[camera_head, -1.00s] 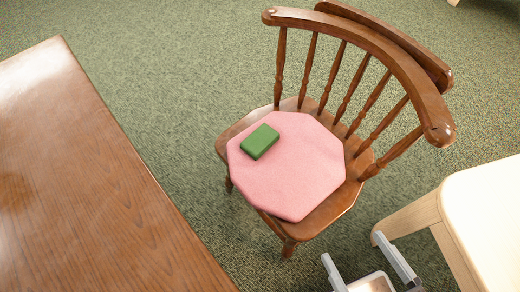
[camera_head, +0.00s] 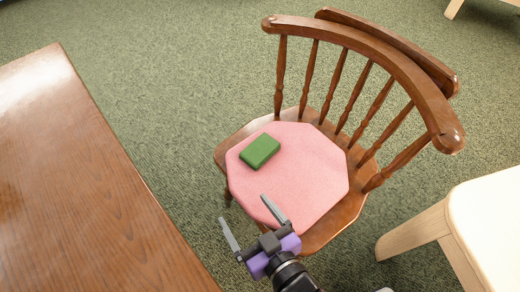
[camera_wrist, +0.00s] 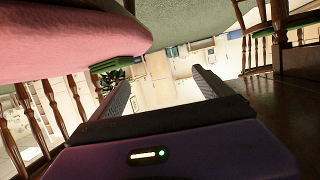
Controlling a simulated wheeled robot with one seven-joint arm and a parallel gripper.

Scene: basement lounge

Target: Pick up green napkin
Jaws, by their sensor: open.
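The green napkin (camera_head: 260,151) looks like a small folded block. It lies on the pink cushion (camera_head: 310,175) of the wooden chair, near its upper left edge in the head view. My gripper (camera_head: 243,208), with a purple body, is open and empty below the napkin in the picture. It is apart from the napkin, with one finger over the cushion's lower edge. In the wrist view the fingers (camera_wrist: 158,88) are spread with nothing between them. The pink cushion (camera_wrist: 70,35) fills the upper left there. A dark green strip is at its edge; I cannot tell whether it is the napkin.
The brown chair's curved back (camera_head: 390,65) and spindles rise behind and right of the cushion. A brown wooden table (camera_head: 90,180) stands at left. A pale stool or table (camera_head: 490,215) is at lower right. Green carpet (camera_head: 170,90) is open between table and chair.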

